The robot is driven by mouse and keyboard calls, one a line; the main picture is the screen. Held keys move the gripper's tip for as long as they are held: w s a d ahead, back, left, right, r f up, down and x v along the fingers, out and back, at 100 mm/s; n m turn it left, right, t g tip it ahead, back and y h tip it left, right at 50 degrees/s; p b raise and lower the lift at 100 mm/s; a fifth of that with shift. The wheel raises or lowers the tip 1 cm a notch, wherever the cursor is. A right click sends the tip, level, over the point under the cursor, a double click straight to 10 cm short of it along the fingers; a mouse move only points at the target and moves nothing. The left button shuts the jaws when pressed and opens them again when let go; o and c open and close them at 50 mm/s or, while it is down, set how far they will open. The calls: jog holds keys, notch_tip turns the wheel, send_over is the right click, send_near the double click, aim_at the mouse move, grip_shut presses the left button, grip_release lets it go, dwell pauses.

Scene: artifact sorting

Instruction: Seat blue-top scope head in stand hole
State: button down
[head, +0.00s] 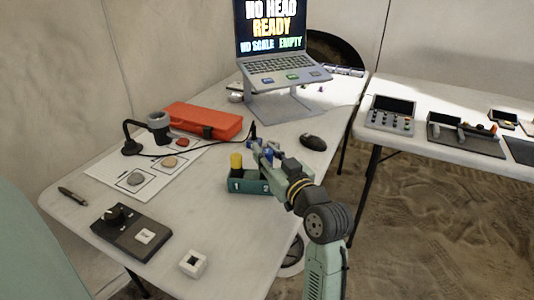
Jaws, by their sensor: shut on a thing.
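The teal stand (246,186) is on the table, with "1" and "2" marked on its front. A yellow-top head (236,162) stands upright at position 1. My gripper (264,151) is over the right part of the stand and is shut on the blue-top scope head (269,156). Only a little blue shows between the fingers. My gripper and wrist hide the right end of the stand and the lower part of the blue-top head. I cannot tell whether that head is in a hole or above it.
A red case (203,119) and a laptop on a riser (274,65) are behind the stand. A black mouse (313,142) lies to the right. A dark control box (131,231) and a small white block (193,263) are in front. A second table (420,92) stands at right.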

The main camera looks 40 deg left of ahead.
jog(key=shift+f+b, duration=0.7)
jog(key=shift+f, duration=0.2)
jog(key=c, duration=1.3)
grip_release()
jog(key=shift+d, duration=0.1)
jog(key=v, duration=0.7)
jog(key=shift+s+d, duration=0.1)
jog(key=shift+d, duration=0.1)
jog(key=shift+d, duration=0.1)
